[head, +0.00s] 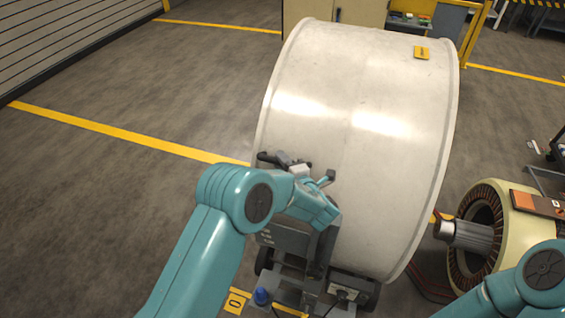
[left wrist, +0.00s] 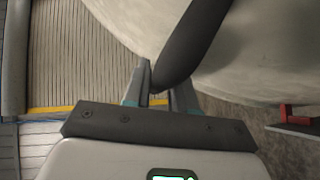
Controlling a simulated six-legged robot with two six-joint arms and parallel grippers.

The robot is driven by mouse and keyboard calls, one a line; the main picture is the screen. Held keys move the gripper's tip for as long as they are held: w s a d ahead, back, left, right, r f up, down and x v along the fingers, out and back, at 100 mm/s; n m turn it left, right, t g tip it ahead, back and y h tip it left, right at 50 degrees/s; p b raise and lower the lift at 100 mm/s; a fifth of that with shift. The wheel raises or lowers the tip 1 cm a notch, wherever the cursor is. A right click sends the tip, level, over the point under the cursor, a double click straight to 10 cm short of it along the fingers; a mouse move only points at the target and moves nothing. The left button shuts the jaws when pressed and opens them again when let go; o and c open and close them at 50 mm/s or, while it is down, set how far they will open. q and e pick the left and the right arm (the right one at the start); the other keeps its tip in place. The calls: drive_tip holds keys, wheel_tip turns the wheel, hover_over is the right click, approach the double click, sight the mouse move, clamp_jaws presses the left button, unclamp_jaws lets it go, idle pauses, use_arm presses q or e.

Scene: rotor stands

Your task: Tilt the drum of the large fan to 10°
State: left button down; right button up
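The drum of the large fan (head: 350,130) is a big pale cylinder, visibly tilted in the head view. Its pale curved side (left wrist: 255,60) also fills the top of the left wrist view. A black handle (head: 267,158) sticks out at the drum's lower left. In the left wrist view the handle (left wrist: 195,40) runs down from the top to between the fingers. My left gripper (head: 288,164) is at the handle, and its fingers (left wrist: 160,88) look closed around the handle's end. My right gripper is out of view; only part of my right arm shows.
A grey stand base (head: 345,288) with a blue knob (head: 262,296) is below the drum. A cream motor-like rotor unit (head: 500,225) with a metal shaft is close on the right. Open grey floor with yellow lines (head: 130,133) lies to the left.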

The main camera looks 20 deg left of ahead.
sight(266, 166)
use_arm(q)
drive_tip(key=shift+n+g+h, duration=0.3)
drive_tip(key=shift+n+h, duration=0.3)
drive_tip(key=shift+h, duration=0.1)
drive_tip(key=a+f+b, duration=0.1)
drive_tip(key=a, duration=0.1)
drive_tip(key=a+f+b, duration=0.1)
drive_tip(key=b, duration=0.1)
drive_tip(key=a+f+b, duration=0.1)
drive_tip(key=a+b, duration=0.1)
drive_tip(key=shift+w+a+f, duration=0.1)
drive_tip(key=shift+a+f, duration=0.15)
drive_tip(key=shift+a, duration=0.05)
drive_tip(key=shift+d+r, duration=0.15)
drive_tip(key=shift+d, duration=0.15)
drive_tip(key=c, duration=1)
unclamp_jaws()
drive_tip(key=shift+a, duration=0.1)
drive_tip(key=shift+c, duration=0.2)
drive_tip(key=b+v, duration=0.2)
drive_tip(key=v, duration=1.4)
drive_tip(key=shift+b, duration=0.35)
